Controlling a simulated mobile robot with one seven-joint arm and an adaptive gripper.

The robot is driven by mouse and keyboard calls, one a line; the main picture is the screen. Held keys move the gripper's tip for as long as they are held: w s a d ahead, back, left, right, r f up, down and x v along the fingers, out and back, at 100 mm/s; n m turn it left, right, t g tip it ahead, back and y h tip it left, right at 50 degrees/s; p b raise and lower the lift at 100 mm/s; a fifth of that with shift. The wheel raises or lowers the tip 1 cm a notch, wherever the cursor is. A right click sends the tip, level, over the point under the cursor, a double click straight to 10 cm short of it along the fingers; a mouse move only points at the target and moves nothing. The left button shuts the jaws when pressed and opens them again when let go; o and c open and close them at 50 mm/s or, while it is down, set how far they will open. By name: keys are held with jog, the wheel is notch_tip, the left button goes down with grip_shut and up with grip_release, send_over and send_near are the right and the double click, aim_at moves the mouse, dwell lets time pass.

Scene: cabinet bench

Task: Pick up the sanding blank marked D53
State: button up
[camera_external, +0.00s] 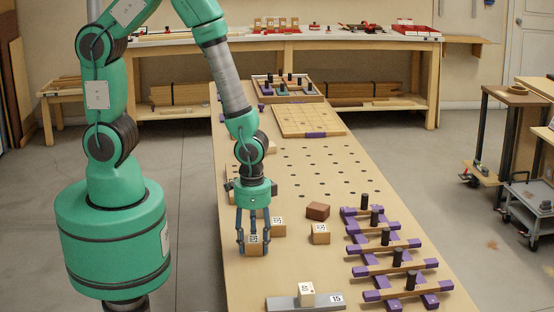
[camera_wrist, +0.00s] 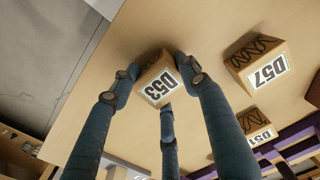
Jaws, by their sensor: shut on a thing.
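The sanding blank marked D53 (camera_wrist: 160,88) is a small wooden block with a white label, seen between my fingertips in the wrist view. My gripper (camera_external: 254,240) is shut on it, with fingers touching its sides. In the external view the blank (camera_external: 256,246) shows between the fingers near the left edge of the bench. I cannot tell whether it touches the bench top. A similar blank marked D57 (camera_wrist: 264,70) lies to the right in the wrist view. Another labelled blank (camera_wrist: 258,130), its mark partly unclear, is below D57.
The bench top (camera_external: 320,170) holds a reddish-brown block (camera_external: 317,211), other labelled blanks (camera_external: 320,236), and a grey bar (camera_external: 290,303) with a pale block (camera_external: 306,292) at the front. Purple-ended wooden racks with dark pegs (camera_external: 398,258) line the right. Bare surface with holes lies beyond.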

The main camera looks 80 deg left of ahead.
aim_at(254, 239)
jog(key=shift+r, duration=0.15)
jog(key=shift+r+p, duration=0.3)
jog(key=shift+r, duration=0.25)
notch_tip(254, 239, up, 2)
jog(key=shift+r+p, duration=0.15)
jog(key=shift+p, duration=0.25)
jog(key=s+a+p, duration=0.1)
jog(key=s+a, duration=0.1)
jog(key=s, duration=0.5)
jog(key=s+a+r+p, duration=0.1)
jog(key=s+a, duration=0.1)
jog(key=s, duration=0.6)
jog(key=shift+s+r, duration=0.15)
jog(key=shift+s, duration=0.1)
jog(key=shift+w, duration=0.1)
